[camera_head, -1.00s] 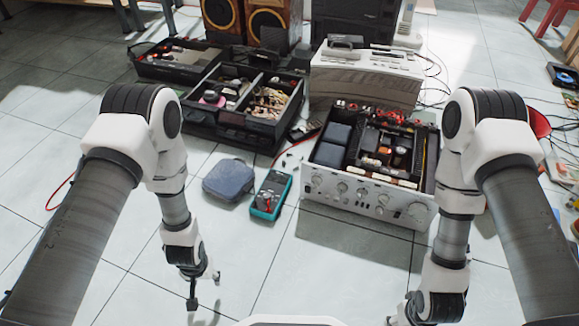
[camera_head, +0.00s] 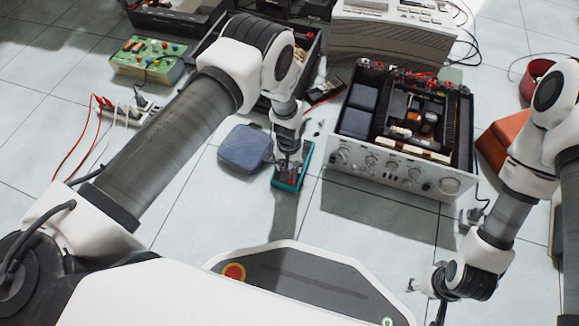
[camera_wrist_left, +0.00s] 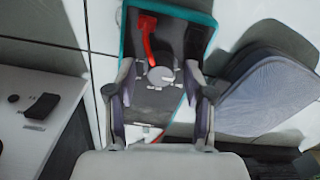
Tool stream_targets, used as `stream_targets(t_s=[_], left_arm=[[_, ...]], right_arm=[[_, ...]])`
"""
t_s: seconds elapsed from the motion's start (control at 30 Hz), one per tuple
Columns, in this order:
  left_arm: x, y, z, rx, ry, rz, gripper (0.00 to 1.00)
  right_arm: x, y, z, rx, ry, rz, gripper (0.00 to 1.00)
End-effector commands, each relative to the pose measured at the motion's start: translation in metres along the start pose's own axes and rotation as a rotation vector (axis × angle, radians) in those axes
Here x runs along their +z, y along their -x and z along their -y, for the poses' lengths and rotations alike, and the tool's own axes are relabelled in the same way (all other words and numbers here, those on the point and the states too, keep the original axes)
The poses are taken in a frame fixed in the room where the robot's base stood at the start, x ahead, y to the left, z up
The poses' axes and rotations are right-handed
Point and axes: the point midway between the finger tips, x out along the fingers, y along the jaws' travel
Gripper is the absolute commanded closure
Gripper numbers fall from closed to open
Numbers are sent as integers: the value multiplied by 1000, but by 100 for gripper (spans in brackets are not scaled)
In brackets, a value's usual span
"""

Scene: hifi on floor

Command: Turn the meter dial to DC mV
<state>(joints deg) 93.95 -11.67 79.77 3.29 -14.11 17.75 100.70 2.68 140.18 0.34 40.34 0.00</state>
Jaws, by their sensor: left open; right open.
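The multimeter (camera_head: 308,152) has a teal case and lies flat on the tiled floor. In the left wrist view its teal edge (camera_wrist_left: 124,42) frames a dark face with a round grey dial (camera_wrist_left: 160,77) and a red lead on it. My left gripper (camera_head: 287,167) points down over the meter. In the left wrist view its open fingers (camera_wrist_left: 160,90) stand on either side of the dial; I cannot tell whether they touch it. The dial's setting is too small to read. My right gripper (camera_head: 426,300) is open and empty, low at the lower right, away from the meter.
A blue-grey case (camera_head: 243,148) lies just left of the meter. An open silver amplifier (camera_head: 385,170) stands to its right. A green circuit box (camera_head: 150,58) and a power strip (camera_head: 128,115) with red leads lie at left. The floor in front of the meter is clear.

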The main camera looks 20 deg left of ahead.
Motion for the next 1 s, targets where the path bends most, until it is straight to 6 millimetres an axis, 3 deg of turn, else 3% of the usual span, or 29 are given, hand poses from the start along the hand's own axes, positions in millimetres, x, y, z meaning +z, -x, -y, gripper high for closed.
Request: stream_targets(t_s=[0.17, 0.3, 0.73, 1.0], left_arm=[[0, 2, 0, 0, 0, 0, 51], [0, 1, 0, 0, 0, 0, 100], [1, 2, 0, 0, -31, 1, 100], [1, 4, 0, 0, -169, 2, 100]], right_arm=[[0, 2, 0, 0, 0, -1, 51], [0, 2, 0, 0, 0, -1, 51], [1, 6, 0, 0, -1, 2, 51], [2, 20, 0, -1, -2, 7, 51]])
